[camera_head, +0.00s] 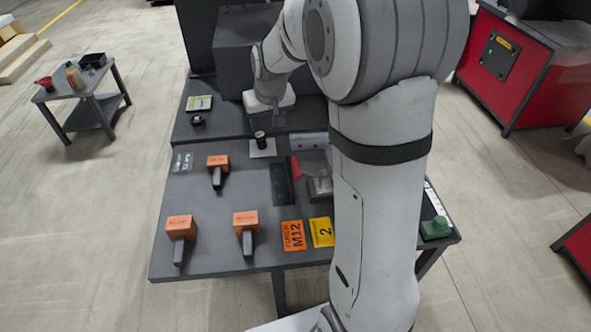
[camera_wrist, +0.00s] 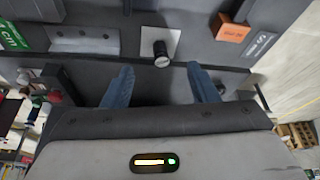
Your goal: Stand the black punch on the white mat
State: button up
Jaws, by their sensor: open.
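The black punch (camera_head: 260,139) stands upright on the white mat (camera_head: 263,152) in the head view, toward the mat's back edge. In the wrist view the punch (camera_wrist: 161,48) shows its pale round end, with the white mat (camera_wrist: 174,39) around its base. My gripper (camera_wrist: 160,87) is open and empty, its two blue fingers spread wide. The punch is beyond the fingertips, apart from them. In the head view my gripper (camera_head: 275,114) is just behind and above the mat, small and partly unclear.
Several orange blocks with dark handles (camera_head: 245,222) lie on the grey table (camera_head: 215,258). An orange M12 card (camera_head: 293,236) and a yellow card (camera_head: 322,232) lie near its front edge. A red-handled fixture (camera_head: 295,167) is right of the mat. A dark machine housing (camera_head: 240,55) stands behind.

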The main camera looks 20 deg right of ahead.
jog(key=s+r+g, duration=0.1)
jog(key=s+r, duration=0.2)
jog(key=s, duration=2.4)
jog(key=shift+s+r, duration=0.15)
jog(key=shift+s, duration=0.2)
jog(key=shift+c, duration=0.4)
